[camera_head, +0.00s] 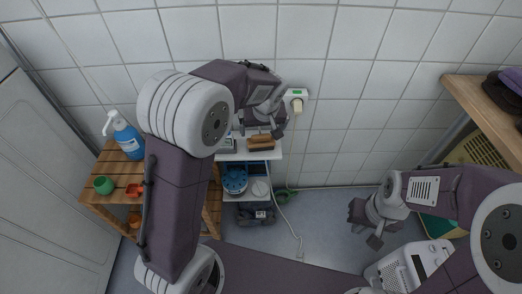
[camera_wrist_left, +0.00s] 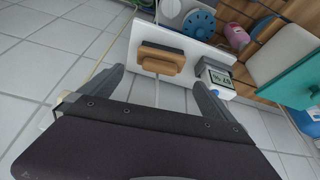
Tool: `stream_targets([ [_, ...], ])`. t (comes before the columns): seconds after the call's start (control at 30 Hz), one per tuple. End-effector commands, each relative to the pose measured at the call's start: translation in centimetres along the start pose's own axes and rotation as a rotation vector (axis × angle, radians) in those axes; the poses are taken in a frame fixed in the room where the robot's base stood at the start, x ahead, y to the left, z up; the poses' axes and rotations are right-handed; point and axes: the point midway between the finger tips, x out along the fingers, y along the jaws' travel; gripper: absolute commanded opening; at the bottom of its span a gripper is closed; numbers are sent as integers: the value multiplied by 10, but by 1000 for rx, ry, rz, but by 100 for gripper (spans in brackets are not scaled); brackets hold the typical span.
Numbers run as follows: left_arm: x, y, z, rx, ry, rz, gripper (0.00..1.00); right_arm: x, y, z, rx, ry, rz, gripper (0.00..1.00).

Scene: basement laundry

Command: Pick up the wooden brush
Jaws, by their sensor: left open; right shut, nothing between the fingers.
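The wooden brush (camera_head: 262,142) lies on the top of a small white shelf (camera_head: 273,155) against the tiled wall. In the left wrist view the brush (camera_wrist_left: 160,58) shows a tan wooden body with a darker brown layer, near the white shelf's edge. My left gripper (camera_head: 266,127) is just above and beside the brush in the head view. In the left wrist view its fingers (camera_wrist_left: 157,82) are spread apart, with the brush ahead between their lines and nothing held. My right gripper (camera_head: 369,228) is empty, low over the floor at the right.
A small device with a display (camera_wrist_left: 214,76) stands beside the brush. A wall socket with a plug (camera_head: 296,104) is right of my left gripper. A wooden counter (camera_head: 472,97) is at right.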

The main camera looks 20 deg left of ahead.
Motion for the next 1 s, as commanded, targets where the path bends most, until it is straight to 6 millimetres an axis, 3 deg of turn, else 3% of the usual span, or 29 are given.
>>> stream_targets([
  [0.23,36,-1,2,-2,-1,-1,100,24,0,2,0,0,0,0],
  [0.47,47,0,2,-1,-1,-1,100,31,1,3,0,0,0,0],
  [0.7,89,0,4,-3,-1,-1,100,64,1,7,0,0,0,0],
  [0.93,89,0,1,-1,-1,0,100,61,1,6,0,0,0,0],
  [1.0,89,0,1,-1,-1,0,81,61,1,6,0,0,0,0],
])
